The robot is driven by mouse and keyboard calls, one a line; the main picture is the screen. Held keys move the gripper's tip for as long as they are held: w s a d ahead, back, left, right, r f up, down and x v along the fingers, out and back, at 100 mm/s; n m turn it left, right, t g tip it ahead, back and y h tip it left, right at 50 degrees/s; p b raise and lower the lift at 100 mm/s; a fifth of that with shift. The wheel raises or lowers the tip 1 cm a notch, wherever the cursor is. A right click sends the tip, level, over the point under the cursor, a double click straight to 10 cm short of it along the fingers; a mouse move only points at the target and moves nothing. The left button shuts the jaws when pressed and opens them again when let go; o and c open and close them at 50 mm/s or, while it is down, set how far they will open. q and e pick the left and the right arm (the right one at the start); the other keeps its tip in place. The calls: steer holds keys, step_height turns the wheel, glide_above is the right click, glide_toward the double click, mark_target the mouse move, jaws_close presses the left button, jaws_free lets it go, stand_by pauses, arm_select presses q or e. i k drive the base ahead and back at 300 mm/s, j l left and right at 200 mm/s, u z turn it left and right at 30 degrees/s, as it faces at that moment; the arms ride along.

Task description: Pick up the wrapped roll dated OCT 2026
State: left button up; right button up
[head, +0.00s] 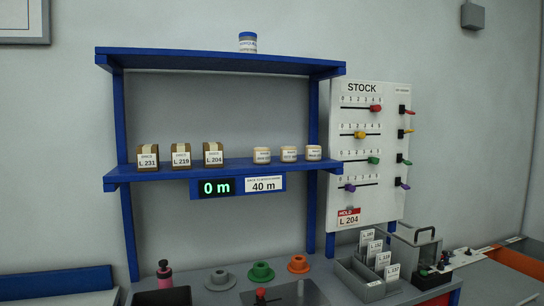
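Three small pale round items with printed labels stand on the right part of the blue middle shelf: a left one (261,155), a middle one (289,154) and a right one (313,152). They may be wrapped rolls. Their print is too small to read, so I cannot tell which, if any, says OCT 2026. Neither of my grippers is in the head view.
Three brown boxes (181,156) labelled L 231, L 219 and L 204 share the shelf (230,171). A jar (247,42) stands on top. Below are a 0 m display (216,188), coloured flanged pieces (261,271) and a grey card bin (357,278). A STOCK slider board (375,100) stands right.

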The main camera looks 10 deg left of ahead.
mark_target(288, 154)
steer(key=i+l+u, duration=0.1)
steer(key=l+u, duration=0.3)
steer(key=l, duration=0.6)
steer(key=l+u, duration=0.4)
steer(key=l, duration=0.6)
